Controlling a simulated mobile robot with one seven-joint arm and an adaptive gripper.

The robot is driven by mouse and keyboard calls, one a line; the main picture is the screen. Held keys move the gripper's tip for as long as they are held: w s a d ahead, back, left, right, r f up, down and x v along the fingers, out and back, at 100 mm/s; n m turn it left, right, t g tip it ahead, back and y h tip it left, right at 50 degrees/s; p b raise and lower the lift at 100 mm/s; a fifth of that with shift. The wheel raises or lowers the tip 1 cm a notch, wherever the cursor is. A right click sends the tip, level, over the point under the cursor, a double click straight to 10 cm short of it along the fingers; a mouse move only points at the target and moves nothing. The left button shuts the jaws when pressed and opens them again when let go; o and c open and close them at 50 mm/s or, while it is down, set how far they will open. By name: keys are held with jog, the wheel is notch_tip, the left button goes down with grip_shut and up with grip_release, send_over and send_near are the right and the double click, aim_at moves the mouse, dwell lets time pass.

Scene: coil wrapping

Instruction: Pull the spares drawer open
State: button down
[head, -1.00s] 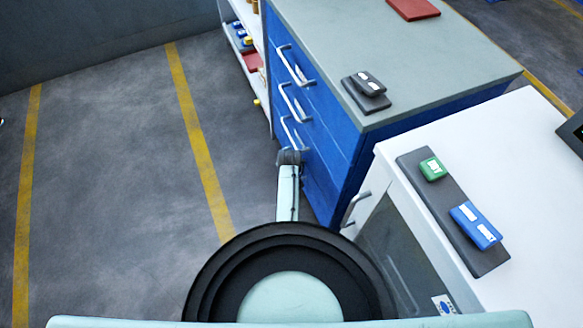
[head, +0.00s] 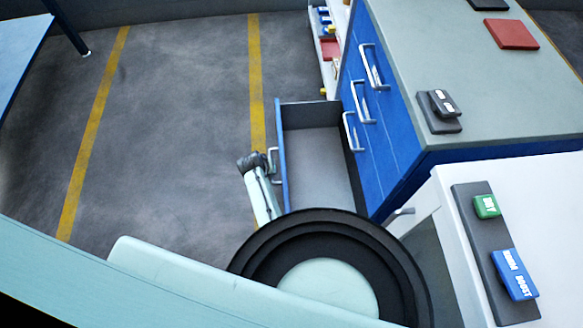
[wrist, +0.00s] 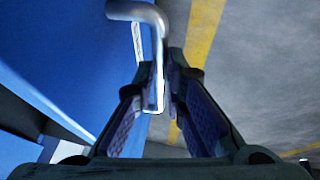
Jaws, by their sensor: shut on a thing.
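The spares drawer (head: 318,160) is pulled out from the blue cabinet (head: 385,140), and its grey inside looks empty in the head view. Its blue front faces left and carries a metal bar handle (head: 271,162). My gripper (head: 262,167) is at this handle, on the outer side of the drawer front. In the wrist view the handle (wrist: 157,60) runs down between the two dark fingers of my gripper (wrist: 163,115), which are shut on it. The blue drawer front (wrist: 70,65) fills the left of that view.
Closed drawers with bar handles (head: 363,103) sit in the cabinet beside the open one. A white counter (head: 452,225) with a green box (head: 486,206) and a blue box (head: 514,274) stands at the right. The floor left of the drawer is clear up to a blue table (head: 18,45).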

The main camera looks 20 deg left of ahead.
jog(key=shift+s+a+b, duration=0.1)
jog(key=shift+s+a, duration=0.2)
jog(key=shift+a, duration=0.45)
jog(key=shift+s+a+b, duration=0.1)
jog(key=shift+s+a, duration=0.25)
jog(key=shift+a, duration=0.35)
jog(key=shift+s+a+b, duration=0.1)
jog(key=shift+s+a, duration=0.2)
jog(key=shift+a, duration=0.45)
jog(key=c, duration=1.7)
grip_release()
jog(key=shift+o, duration=0.2)
jog(key=v, duration=1.2)
